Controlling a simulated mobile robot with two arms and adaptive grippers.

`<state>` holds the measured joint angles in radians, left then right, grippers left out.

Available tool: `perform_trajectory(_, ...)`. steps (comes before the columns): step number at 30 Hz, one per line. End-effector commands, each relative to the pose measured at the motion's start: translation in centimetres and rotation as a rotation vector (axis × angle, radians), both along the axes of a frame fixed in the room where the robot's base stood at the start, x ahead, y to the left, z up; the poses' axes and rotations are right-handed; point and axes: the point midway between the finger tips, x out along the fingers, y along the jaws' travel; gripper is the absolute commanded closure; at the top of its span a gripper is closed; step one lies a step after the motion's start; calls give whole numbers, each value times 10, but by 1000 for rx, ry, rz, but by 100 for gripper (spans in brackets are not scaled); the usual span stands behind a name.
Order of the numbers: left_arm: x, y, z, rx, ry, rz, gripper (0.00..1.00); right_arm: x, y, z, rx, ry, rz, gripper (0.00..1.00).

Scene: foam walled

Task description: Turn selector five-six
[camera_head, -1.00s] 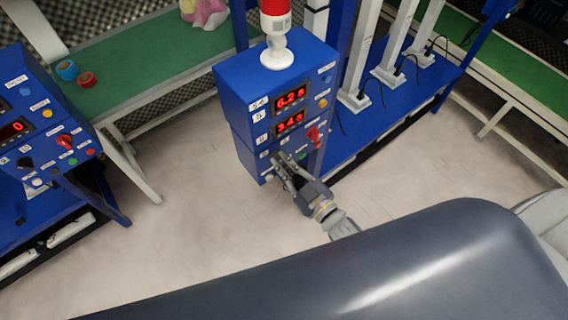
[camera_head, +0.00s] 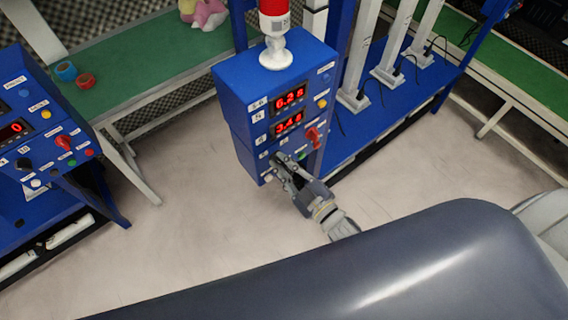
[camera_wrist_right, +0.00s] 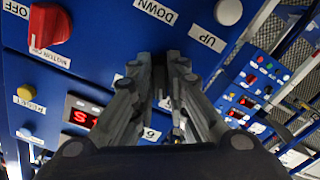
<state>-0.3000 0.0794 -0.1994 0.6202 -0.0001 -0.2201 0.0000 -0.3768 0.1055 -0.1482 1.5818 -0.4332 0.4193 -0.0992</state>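The blue control box (camera_head: 236,125) stands at the centre of the head view, with two red displays and a red knob (camera_head: 313,137) on its front. My right gripper (camera_head: 277,160) is at the lower front of this box and covers the selector there. In the right wrist view the fingertips (camera_wrist_right: 159,70) are close together at the panel, between small number labels, around a dark part that looks like the selector (camera_wrist_right: 159,78). The selector is mostly hidden, so its setting cannot be read. My left gripper is in neither view.
A white button (camera_head: 268,178) sits low on the box near the gripper. A red and white lamp (camera_head: 276,30) stands on top. A second blue box (camera_head: 45,95) is at the left. The floor (camera_head: 190,220) between the boxes is clear.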

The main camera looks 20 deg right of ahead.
Motion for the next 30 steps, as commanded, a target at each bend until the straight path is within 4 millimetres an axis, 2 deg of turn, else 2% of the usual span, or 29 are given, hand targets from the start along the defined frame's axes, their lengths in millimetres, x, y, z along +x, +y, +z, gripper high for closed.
perform_trajectory(14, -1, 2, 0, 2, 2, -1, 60, -5, -2, -1, 2, 3, 0, 68)
perform_trajectory(17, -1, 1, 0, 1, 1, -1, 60, -17, -6, -1, 1, 5, -1, 68)
perform_trajectory(30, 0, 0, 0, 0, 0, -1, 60, -95, -34, -1, 1, 4, 0, 68)
